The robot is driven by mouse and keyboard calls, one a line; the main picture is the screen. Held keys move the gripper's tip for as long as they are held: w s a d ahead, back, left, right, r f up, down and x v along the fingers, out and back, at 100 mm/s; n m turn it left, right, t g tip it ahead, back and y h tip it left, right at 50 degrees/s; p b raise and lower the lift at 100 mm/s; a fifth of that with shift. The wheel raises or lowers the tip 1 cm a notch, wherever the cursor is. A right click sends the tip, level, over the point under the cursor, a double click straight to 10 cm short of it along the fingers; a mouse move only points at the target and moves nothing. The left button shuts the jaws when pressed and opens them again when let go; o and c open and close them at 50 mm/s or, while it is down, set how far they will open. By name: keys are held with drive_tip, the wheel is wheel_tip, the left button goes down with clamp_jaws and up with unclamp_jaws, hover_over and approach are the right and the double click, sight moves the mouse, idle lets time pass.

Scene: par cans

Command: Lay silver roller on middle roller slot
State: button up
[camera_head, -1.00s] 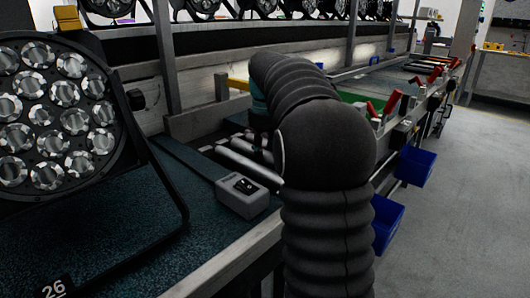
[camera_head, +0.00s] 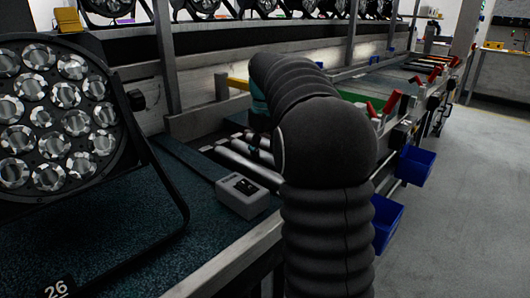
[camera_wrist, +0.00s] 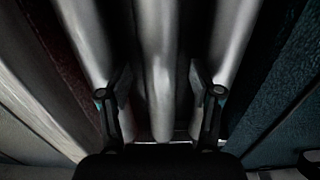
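Several silver rollers (camera_head: 238,160) lie side by side in the conveyor gap beyond the grey switch box. In the wrist view, the middle silver roller (camera_wrist: 160,60) runs lengthwise between the two fingers of my gripper (camera_wrist: 160,100). The fingers stand apart, with a dark gap on each side of the roller, so my gripper looks open around or just above it. One more silver roller lies on the left (camera_wrist: 88,35) and one on the right (camera_wrist: 232,40). The roller ends and slots are hidden or too dark to tell. In the head view my arm hides most of my gripper.
A grey switch box (camera_head: 243,196) sits on the near conveyor edge. A large par can (camera_head: 55,115) stands on the dark belt (camera_head: 130,225) at the left. Blue bins (camera_head: 386,222) hang at the right side, beside open floor (camera_head: 460,200).

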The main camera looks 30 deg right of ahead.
drive_tip(key=shift+r, duration=0.1)
wheel_tip(320, 180, up, 12)
idle(0.5)
